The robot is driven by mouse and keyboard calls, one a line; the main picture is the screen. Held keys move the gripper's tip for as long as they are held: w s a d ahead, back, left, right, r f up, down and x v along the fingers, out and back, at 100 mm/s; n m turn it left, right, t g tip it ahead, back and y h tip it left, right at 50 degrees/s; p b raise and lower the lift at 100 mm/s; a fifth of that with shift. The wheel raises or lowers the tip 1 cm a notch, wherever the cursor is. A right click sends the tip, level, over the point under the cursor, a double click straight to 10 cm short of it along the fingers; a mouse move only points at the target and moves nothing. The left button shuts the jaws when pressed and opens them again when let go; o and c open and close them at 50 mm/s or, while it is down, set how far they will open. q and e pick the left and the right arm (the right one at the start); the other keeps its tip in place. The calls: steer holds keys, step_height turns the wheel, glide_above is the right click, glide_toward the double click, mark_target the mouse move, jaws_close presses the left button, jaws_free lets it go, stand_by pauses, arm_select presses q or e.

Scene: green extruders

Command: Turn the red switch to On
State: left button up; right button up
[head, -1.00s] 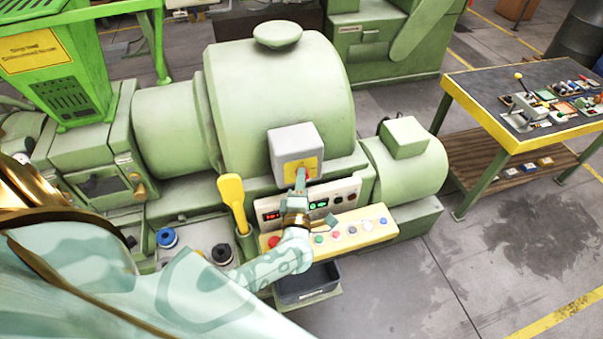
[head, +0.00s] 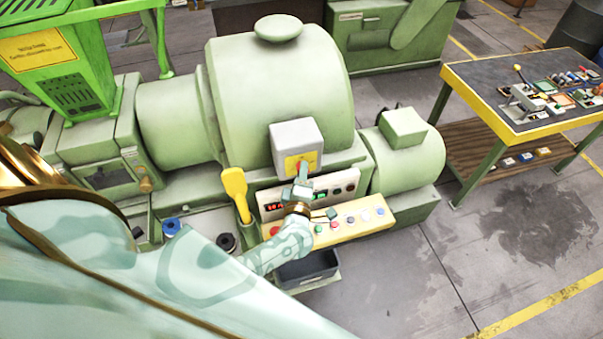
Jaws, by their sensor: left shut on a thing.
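The red switch (head: 301,166) sits on the yellow plate (head: 291,163) on the front of a grey box (head: 295,135), against the big green machine. My left gripper (head: 301,177) is at the switch, reaching up from below, and is shut on it. Its fingers hide most of the switch, so I cannot read its position or any label. My right gripper is not in view.
Below is a white panel with a red display (head: 274,207) and a cream panel (head: 345,230) with coloured buttons. A yellow paddle-shaped handle (head: 235,190) stands left of my gripper. A dark bin (head: 308,268) is underneath. A yellow-edged workbench (head: 485,110) stands at right.

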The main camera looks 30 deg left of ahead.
arm_select(q)
steer(key=o, duration=1)
steer(key=shift+c, duration=0.2)
steer(key=b+v, duration=0.2)
steer(key=v, duration=1.4)
steer(key=shift+s, duration=0.15)
steer(key=shift+d, duration=0.1)
